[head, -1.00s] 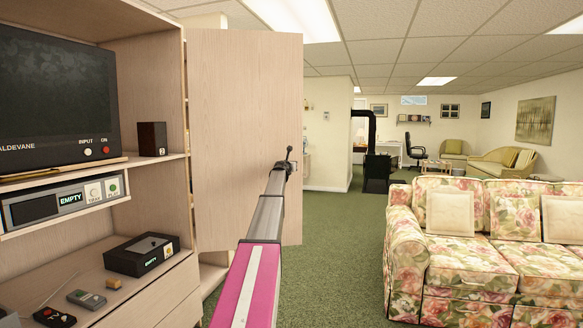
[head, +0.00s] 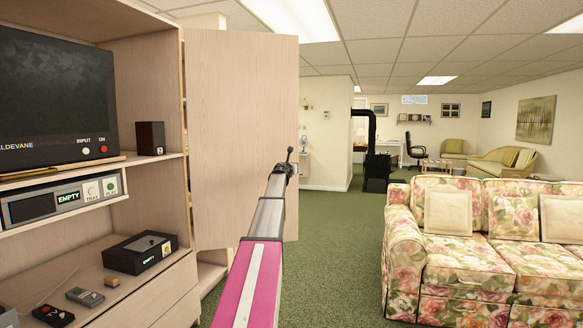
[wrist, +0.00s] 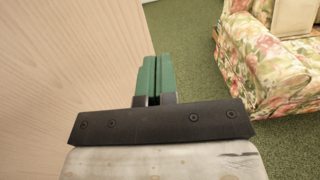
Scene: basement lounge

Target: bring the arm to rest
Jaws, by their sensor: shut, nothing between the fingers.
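My arm, pink and grey, reaches forward from the bottom of the head view, clear of any held thing. My gripper (wrist: 152,75) shows in the wrist view as two green fingers lying side by side, shut and empty. In the head view its fingers cannot be made out past the end of the arm. The open cabinet door (head: 235,130), pale wood, stands just left of the arm's end in the head view. The same door (wrist: 70,70) fills the left of the wrist view. I cannot tell how much room lies between door and gripper.
A wood cabinet at left holds a television (head: 55,95), a speaker (head: 150,138), a media player (head: 62,200), a black box (head: 140,253) and remotes (head: 85,297). A floral sofa (head: 455,265) stands at right. Green carpet (head: 335,240) lies open between.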

